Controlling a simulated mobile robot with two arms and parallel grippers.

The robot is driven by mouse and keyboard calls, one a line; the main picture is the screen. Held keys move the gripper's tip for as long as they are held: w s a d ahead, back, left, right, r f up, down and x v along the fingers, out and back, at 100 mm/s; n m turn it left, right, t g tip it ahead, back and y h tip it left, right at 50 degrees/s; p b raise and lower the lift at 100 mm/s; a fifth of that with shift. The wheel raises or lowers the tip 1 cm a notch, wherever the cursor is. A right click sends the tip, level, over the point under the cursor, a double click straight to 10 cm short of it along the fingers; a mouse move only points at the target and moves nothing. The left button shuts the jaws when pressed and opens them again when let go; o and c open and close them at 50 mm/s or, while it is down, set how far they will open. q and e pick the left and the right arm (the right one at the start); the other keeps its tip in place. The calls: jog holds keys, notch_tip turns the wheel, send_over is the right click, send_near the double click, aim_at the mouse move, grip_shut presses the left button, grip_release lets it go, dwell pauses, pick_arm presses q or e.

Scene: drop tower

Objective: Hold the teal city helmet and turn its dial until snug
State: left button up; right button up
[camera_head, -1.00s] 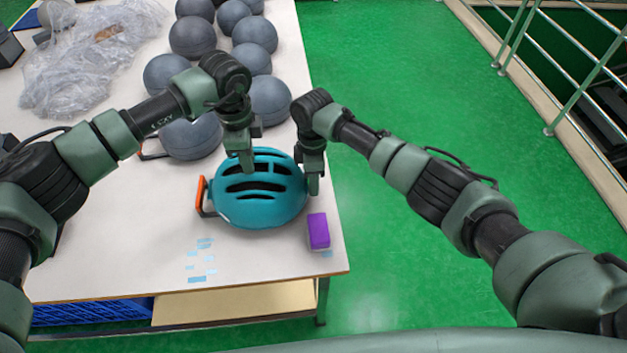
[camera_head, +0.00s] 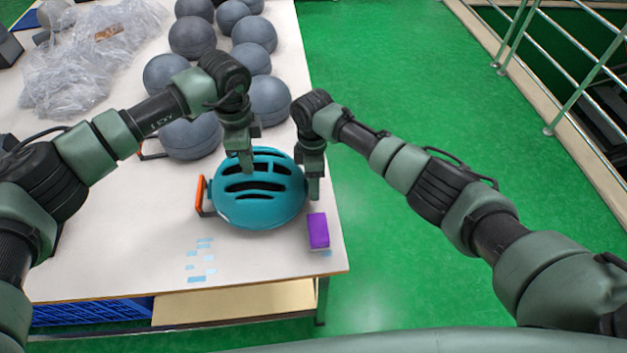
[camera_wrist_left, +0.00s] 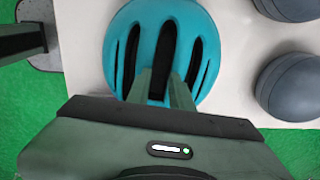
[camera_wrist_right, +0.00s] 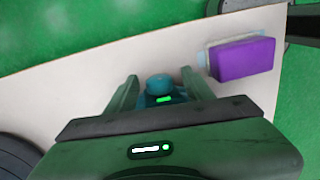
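The teal city helmet (camera_head: 285,205) sits upright near the front right of the white table, with dark vents across its top. My left gripper (camera_head: 246,165) points down onto its shell, with its fingers close together at the vents in the left wrist view (camera_wrist_left: 162,80); it appears shut on the shell, though the tips are partly hidden. The dial, a small teal knob (camera_wrist_right: 159,84) with a bright green mark below it, shows in the right wrist view. My right gripper (camera_wrist_right: 160,76) is open around the knob, with a gap on each side. In the head view the dial is hidden.
A purple block (camera_head: 318,231) lies near the table's right edge, close to the helmet. An orange bar (camera_head: 200,193) stands at the helmet's left. Several grey balls (camera_head: 193,138) and crumpled clear plastic (camera_head: 75,65) lie farther back. The table's (camera_head: 130,240) front left is mostly clear.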

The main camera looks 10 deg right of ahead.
pick_arm(q)
jog(key=shift+s+a+f, duration=0.15)
jog(key=shift+f, duration=0.25)
pick_arm(e)
notch_tip(320, 180, up, 12)
jog(key=shift+w, duration=0.35)
jog(key=shift+r, duration=0.1)
pick_arm(q)
jog(key=shift+w+r+p, duration=0.15)
jog(key=shift+r+p, duration=0.3)
jog(key=shift+r, duration=0.2)
jog(key=shift+w+r+p, duration=0.15)
jog(key=shift+r+p, duration=0.25)
jog(key=shift+r, duration=0.2)
notch_tip(320, 180, up, 2)
jog(key=shift+s+r+p, duration=0.1)
jog(key=shift+r+p, duration=0.05)
jog(key=shift+p, duration=0.45)
jog(key=shift+r+p, duration=0.4)
jog(key=shift+r, duration=0.4)
pick_arm(e)
jog(key=shift+w+r, duration=0.2)
jog(key=shift+r, duration=1.5)
